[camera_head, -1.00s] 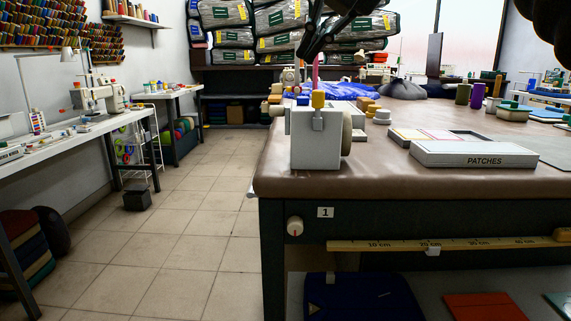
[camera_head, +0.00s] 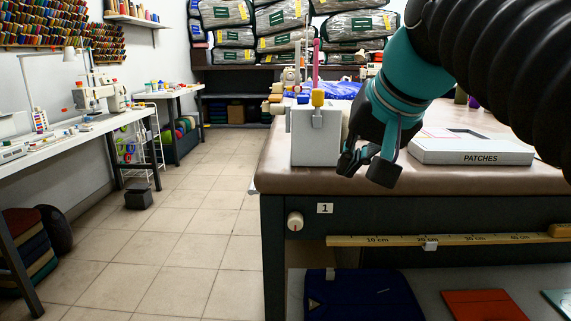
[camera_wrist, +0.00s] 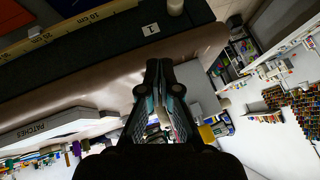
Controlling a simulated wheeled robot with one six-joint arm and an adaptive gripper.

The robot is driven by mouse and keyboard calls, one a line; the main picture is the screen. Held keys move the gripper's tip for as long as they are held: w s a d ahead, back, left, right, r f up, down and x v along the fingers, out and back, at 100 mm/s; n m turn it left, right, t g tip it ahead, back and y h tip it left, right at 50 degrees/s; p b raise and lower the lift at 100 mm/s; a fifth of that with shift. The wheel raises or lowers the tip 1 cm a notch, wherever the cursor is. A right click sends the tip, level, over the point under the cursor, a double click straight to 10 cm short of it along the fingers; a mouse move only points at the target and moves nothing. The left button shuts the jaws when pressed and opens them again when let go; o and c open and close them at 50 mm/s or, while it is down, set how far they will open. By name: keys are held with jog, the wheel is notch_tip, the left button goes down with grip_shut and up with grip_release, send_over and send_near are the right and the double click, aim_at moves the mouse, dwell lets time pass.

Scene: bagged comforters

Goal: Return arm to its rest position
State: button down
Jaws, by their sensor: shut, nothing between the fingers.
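My arm comes in from the upper right of the head view, with a black ribbed sleeve and a teal wrist. My gripper (camera_head: 366,168) points down at the table's front edge, just right of the white machine-like block (camera_head: 316,138). I cannot tell whether it touches the table. In the wrist view my gripper (camera_wrist: 158,68) shows its two dark fingers close together, with nothing held. The arm hides part of the table's far side.
The brown padded table (camera_head: 285,176) has a white PATCHES box (camera_head: 470,152) right of my gripper. A ruler (camera_head: 400,241) runs along the table's front. Bagged comforters (camera_head: 283,16) are stacked on the back shelf.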

jog(key=s+d+f+h, duration=0.1)
jog(key=s+d+f, duration=0.1)
jog(key=f, duration=0.7)
jog(key=s+d+f+n+g+h, duration=0.1)
jog(key=s+f, duration=0.4)
jog(key=f, duration=0.5)
jog(key=s+d+f+n, duration=0.1)
jog(key=s+d+f, duration=0.2)
jog(key=f, duration=0.6)
jog(key=shift+s+d+f+h, duration=0.15)
jog(key=shift+s+d+h, duration=0.2)
jog(key=shift+s, duration=0.3)
